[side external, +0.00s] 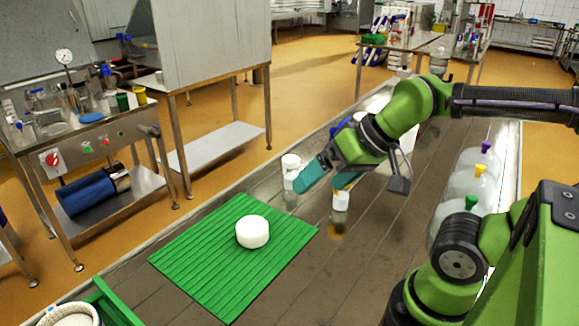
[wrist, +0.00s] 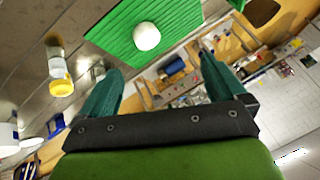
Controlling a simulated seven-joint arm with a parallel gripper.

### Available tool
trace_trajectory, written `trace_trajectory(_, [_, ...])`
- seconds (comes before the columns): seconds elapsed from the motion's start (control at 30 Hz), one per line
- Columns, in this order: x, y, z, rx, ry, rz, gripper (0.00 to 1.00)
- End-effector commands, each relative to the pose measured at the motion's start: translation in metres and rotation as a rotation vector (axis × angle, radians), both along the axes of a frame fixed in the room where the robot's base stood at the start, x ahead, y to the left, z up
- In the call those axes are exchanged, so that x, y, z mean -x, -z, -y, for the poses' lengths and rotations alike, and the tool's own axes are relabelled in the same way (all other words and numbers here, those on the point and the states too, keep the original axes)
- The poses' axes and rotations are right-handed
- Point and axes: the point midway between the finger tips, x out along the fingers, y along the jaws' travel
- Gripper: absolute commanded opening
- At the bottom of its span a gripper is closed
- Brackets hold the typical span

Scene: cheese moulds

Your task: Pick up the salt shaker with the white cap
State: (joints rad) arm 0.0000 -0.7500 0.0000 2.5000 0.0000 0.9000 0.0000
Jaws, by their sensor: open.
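The salt shaker with the white cap (side external: 290,162) stands upright on the dark slatted table in the side view, just left of my gripper's near teal finger, which partly overlaps it. I cannot clearly make it out in the wrist view. My gripper (side external: 325,182) is open and empty, tilted, above the table; its two teal fingers are spread apart in the wrist view (wrist: 160,62).
A green ribbed mat (side external: 205,260) holds a round white cheese (side external: 252,231). Several large clear bottles with coloured caps (side external: 478,160) stand along the table's right side. A metal cart (side external: 105,185) stands off to the left. The slats around the shakers are mostly clear.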

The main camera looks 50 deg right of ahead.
Motion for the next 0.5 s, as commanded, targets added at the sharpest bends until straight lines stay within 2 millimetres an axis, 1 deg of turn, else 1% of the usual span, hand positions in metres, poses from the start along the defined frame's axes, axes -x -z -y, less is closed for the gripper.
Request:
trace_trajectory(0.03, [0.000,0.000,0.000,0.000,0.000,0.000,0.89])
trace_trajectory(0.07, [0.000,0.000,0.000,0.000,0.000,0.000,0.85])
trace_trajectory(0.1, [0.000,0.000,0.000,0.000,0.000,0.000,0.82])
trace_trajectory(0.37, [-0.001,0.000,0.001,0.005,-0.005,0.003,0.82])
trace_trajectory(0.47, [-0.014,0.003,0.005,0.041,-0.046,0.029,0.82])
trace_trajectory(0.5, [-0.024,0.005,0.009,0.073,-0.077,0.049,0.82])
